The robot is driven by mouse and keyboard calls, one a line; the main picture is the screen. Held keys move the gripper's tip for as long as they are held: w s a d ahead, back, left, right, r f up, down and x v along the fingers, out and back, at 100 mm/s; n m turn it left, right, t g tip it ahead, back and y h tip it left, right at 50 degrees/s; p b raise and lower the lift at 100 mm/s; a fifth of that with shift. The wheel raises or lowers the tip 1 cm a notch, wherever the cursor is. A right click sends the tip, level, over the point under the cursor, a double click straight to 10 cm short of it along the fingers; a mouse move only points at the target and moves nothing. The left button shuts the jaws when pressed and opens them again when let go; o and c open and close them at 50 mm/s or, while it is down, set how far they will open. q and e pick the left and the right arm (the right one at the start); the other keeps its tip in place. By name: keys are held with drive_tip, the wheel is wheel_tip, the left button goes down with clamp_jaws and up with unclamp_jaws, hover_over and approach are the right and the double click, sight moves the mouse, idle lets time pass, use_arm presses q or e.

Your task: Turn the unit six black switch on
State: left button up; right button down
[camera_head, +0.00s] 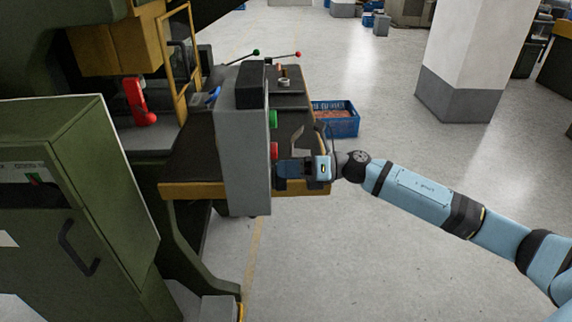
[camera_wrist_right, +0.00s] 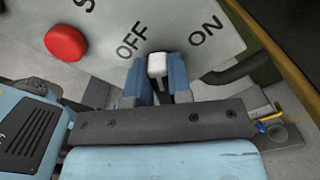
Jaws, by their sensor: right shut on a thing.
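The switch (camera_wrist_right: 157,65) shows in the right wrist view as a small lever with a pale, whitish end. It stands between the OFF and ON labels, nearer to OFF. My right gripper (camera_wrist_right: 160,84) is shut on it, with one blue finger on each side. In the head view my right gripper (camera_head: 281,168) reaches in from the right to the lower part of the grey control box (camera_head: 243,165). The switch is hidden there. My left gripper is not in view.
The box carries a green button (camera_head: 272,119) and a red button (camera_head: 273,150), which also shows in the wrist view (camera_wrist_right: 66,43). A green cabinet (camera_head: 75,180) stands at the left. A blue crate (camera_head: 345,128) sits on the floor behind my gripper. The floor at right is open.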

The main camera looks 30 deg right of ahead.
drive_tip(key=m+p, duration=0.1)
drive_tip(key=m, duration=0.1)
drive_tip(key=m+p, duration=0.1)
drive_tip(key=m, duration=0.1)
drive_tip(key=m+p, duration=0.1)
drive_tip(key=m, duration=0.1)
drive_tip(key=shift+w+d+f+p, duration=0.2)
drive_tip(key=shift+w+f+p, duration=0.05)
drive_tip(key=shift+w+p, duration=0.05)
drive_tip(key=shift+f+m+p, duration=0.25)
drive_tip(key=shift+m+p, duration=0.3)
drive_tip(key=shift+m, duration=0.5)
drive_tip(key=shift+f+m+p, duration=0.2)
drive_tip(key=shift+m+p, duration=0.35)
drive_tip(key=shift+m, duration=0.5)
drive_tip(key=c, duration=1)
unclamp_jaws()
drive_tip(key=shift+c, duration=0.2)
drive_tip(key=shift+f, duration=0.1)
drive_tip(key=b+v, duration=0.3)
drive_tip(key=v, duration=1)
drive_tip(key=shift+d, duration=0.4)
